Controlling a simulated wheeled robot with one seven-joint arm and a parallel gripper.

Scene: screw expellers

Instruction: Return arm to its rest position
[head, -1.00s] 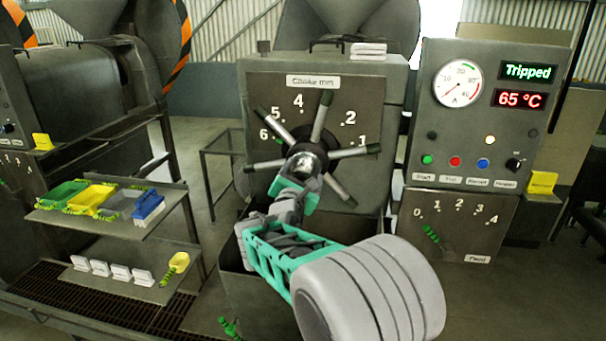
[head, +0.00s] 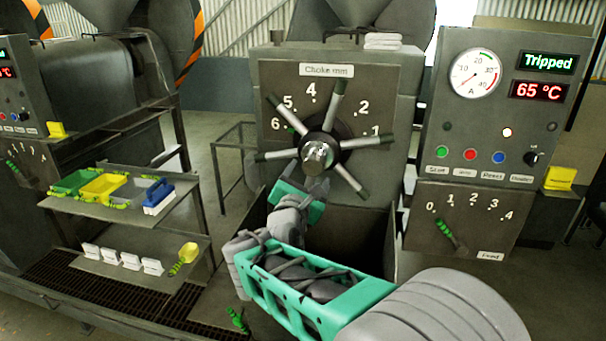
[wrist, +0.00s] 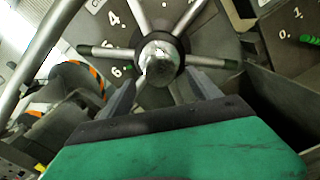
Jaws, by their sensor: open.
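My gripper (wrist: 165,97) is open in the wrist view, its two grey fingers spread below the silver hub of the choke handwheel. No object shows between the fingers. In the head view my arm reaches up from the lower right, and the gripper end lies just in front of and below the choke handwheel (head: 318,142). The wheel has several silver spokes with dark green tips and stands before a plate marked "Choke mm". It also shows in the wrist view (wrist: 160,52). I cannot tell whether the fingers touch the hub.
A control panel (head: 500,70) at right reads Tripped and 65 °C, with a feed lever (head: 447,232) below. At left, a shelf (head: 140,205) holds green, yellow, grey and blue trays; a lower shelf (head: 135,270) holds white pieces and a yellow scoop (head: 186,255).

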